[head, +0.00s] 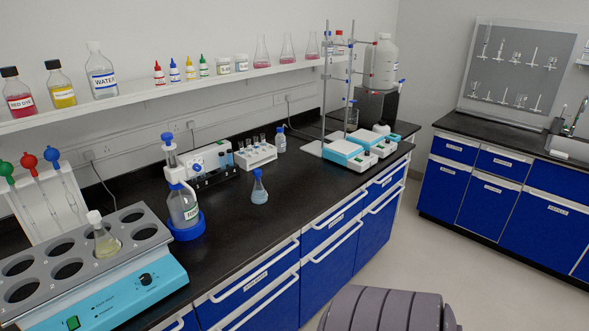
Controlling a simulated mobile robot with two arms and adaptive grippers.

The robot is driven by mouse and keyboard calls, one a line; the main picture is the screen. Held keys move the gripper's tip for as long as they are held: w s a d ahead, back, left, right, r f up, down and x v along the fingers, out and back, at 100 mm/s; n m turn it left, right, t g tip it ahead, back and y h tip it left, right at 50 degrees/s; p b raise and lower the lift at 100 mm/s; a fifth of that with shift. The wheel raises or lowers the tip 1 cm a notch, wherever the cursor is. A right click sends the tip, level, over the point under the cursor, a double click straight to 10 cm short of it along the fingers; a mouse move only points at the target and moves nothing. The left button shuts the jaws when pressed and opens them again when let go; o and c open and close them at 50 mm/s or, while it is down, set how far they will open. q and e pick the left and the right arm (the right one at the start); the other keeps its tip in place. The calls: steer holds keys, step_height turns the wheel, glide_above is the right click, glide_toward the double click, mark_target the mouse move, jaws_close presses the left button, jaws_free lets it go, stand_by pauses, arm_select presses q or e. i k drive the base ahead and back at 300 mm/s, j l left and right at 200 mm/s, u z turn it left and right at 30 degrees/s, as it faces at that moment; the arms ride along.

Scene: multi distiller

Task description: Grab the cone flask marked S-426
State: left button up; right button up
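A cone flask with a blue stopper and pale blue contents (259,193) stands upright on the black counter, apart from other things. A second flask with a white stopper and yellowish liquid (106,246) sits in a hole of the water bath at the left. Several cone flasks with pink contents (262,57) stand on the wall shelf. I cannot read the mark S-426 on any flask. Neither of my grippers is in view.
The water bath (150,285) fills the near left of the counter. A bottle with a blue pump top (183,207) stands left of the blue-stoppered flask; a tube rack (256,157) is behind it. Stirrers (349,154) are farther right. The counter around the flask (300,185) is clear.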

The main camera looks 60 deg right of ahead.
mark_target(259, 196)
steer(key=z, duration=1.85)
